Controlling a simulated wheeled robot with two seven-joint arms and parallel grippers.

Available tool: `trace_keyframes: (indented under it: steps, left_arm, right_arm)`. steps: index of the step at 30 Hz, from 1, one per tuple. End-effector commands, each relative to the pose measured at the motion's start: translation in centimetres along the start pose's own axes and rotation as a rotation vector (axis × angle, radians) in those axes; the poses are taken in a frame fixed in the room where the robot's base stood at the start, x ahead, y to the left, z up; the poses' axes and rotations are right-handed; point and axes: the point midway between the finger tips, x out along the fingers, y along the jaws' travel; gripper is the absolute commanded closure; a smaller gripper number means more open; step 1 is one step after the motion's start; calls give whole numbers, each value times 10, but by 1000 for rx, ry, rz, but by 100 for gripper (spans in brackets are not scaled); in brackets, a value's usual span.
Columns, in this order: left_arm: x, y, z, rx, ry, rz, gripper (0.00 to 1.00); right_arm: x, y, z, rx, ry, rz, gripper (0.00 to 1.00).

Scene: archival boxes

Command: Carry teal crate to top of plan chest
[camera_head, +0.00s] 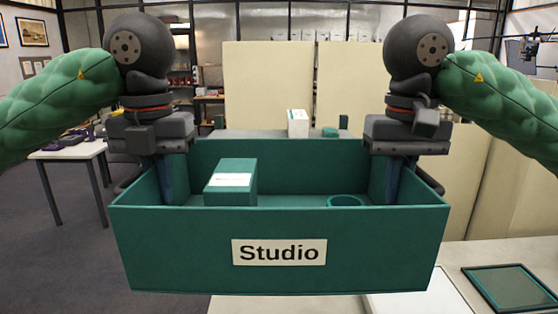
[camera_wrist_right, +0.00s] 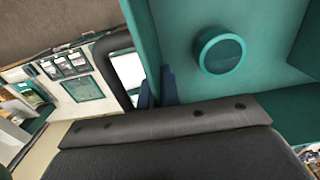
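The teal crate (camera_head: 180,250) with a "Studio" label fills the middle of the head view, level and open at the top. It holds a teal box (camera_head: 231,180) with a white label and a round teal item (camera_head: 345,201), which also shows in the right wrist view (camera_wrist_right: 220,52). My left gripper (camera_head: 166,182) is at the crate's left end wall, its fingertips partly hidden. My right gripper (camera_head: 392,182) is at the right end wall; the right wrist view shows its blue fingers pinching the wall beside a black handle (camera_wrist_right: 120,65). The crate appears held up above a pale surface. I cannot identify the plan chest's top with certainty.
A pale surface (camera_head: 455,285) lies below and right of the crate, with a teal-framed panel (camera_head: 512,288) on it. Behind the crate stand a white box (camera_head: 298,123) and tall cream panels (camera_head: 268,85). A white table (camera_head: 70,150) is at left, with open floor before it.

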Motion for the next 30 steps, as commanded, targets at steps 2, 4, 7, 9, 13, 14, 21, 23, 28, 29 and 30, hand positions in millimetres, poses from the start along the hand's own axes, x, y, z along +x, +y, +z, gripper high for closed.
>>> trace_keyframes:
  steps: [2, 4, 7, 9, 13, 14, 21, 23, 28, 29, 30]
  left_arm:
    - [-3, 0, -3, 1, -1, -2, 100]
    - [-4, 0, -5, 0, 0, -2, 100]
    - [-5, 0, -6, 0, 0, -2, 100]
    - [-5, 0, -6, 0, 0, -2, 100]
    - [-4, 0, -6, 0, 0, -2, 100]
    - [-4, 0, -6, 0, 0, -2, 100]
    - [9, 0, -7, -1, 0, -1, 100]
    - [14, 0, -8, 0, 0, 0, 100]
    - [28, 0, -10, -1, 1, -1, 100]
    - [31, 0, -11, -1, 0, -1, 100]
    - [34, 0, -11, -1, 0, -1, 100]
  right_arm:
    - [-3, 0, 3, -1, 0, -1, 100]
    - [-4, 0, 4, 0, 0, -1, 100]
    - [-5, 0, 6, 0, 0, -1, 100]
    - [-5, 0, 6, 0, 0, -1, 100]
    - [-4, 0, 6, 0, -1, -1, 100]
    - [-4, 0, 6, 0, -1, -1, 100]
    - [9, 0, 8, 0, 0, -1, 100]
    - [14, 0, 8, -1, -1, -1, 100]
    - [29, 0, 10, 0, -1, -1, 100]
    - [32, 0, 11, 0, -1, 0, 100]
    - [35, 0, 12, 0, -1, 0, 100]
